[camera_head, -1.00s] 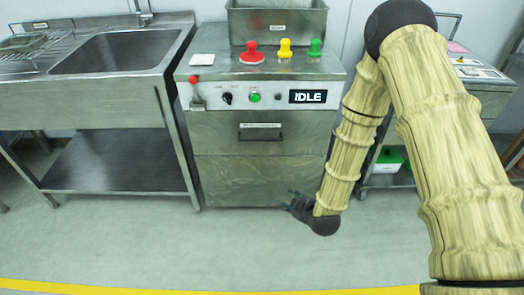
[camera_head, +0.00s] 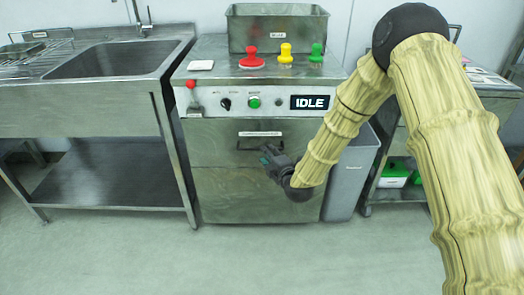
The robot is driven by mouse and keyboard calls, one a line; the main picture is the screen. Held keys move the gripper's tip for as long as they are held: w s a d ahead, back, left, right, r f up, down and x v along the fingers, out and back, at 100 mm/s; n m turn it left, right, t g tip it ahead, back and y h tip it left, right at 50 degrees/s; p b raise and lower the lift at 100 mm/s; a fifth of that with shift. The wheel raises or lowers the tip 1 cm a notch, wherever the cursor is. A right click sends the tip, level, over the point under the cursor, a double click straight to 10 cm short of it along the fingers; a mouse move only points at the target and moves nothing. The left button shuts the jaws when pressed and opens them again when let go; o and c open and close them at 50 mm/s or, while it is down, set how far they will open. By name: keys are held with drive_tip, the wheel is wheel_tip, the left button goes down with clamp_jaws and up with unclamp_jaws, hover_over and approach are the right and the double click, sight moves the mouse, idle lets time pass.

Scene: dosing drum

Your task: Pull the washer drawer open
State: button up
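The washer (camera_head: 210,180) is a metal cabinet in the middle of the head view. Its drawer front (camera_head: 210,143) is flush with the cabinet and carries a label and a dark bar handle (camera_head: 250,147). My gripper (camera_head: 268,160) is just below and to the right of the handle, in front of the cabinet. It looks dark and small here. I cannot tell whether it touches the handle or how far apart its fingers are.
The panel display (camera_head: 310,102) reads IDLE. Red (camera_head: 251,60), yellow (camera_head: 286,54) and green (camera_head: 316,54) knobbed items stand on top before a metal bin (camera_head: 277,27). A sink (camera_head: 113,58) is at left, a grey bin (camera_head: 347,182) at right. The floor in front is clear.

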drive_tip(key=shift+b+x, duration=0.3)
drive_tip(key=shift+x, duration=2.6)
drive_tip(key=shift+c, duration=0.4)
clamp_jaws()
